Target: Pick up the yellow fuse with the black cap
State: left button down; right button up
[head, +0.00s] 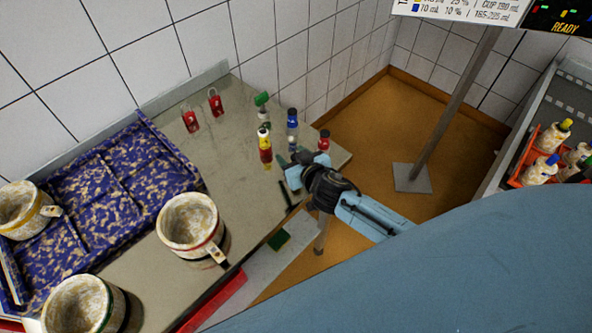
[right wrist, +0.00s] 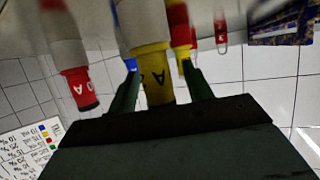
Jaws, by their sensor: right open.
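In the right wrist view, which looks upside down, a yellow fuse (right wrist: 152,70) with a pale body and a letter A shows between my right gripper's two dark fingers. Its cap end is hidden behind the gripper body. My right gripper (right wrist: 162,88) is open, with gaps beside the fuse. In the head view my right gripper (head: 296,168) is at the counter's far right end, beside the small upright pieces. A yellow-and-red piece (head: 265,147) stands to its left; I cannot tell whether it is the same fuse. My left gripper is not in view.
A red piece with a dark end (right wrist: 80,88) stands close beside the yellow fuse. Blue-topped (head: 292,122) and green-topped (head: 262,101) pieces stand behind. Mugs (head: 188,222) and a blue speckled tray (head: 160,140) fill the counter's left.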

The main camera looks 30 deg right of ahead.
jog(key=c, duration=1.1)
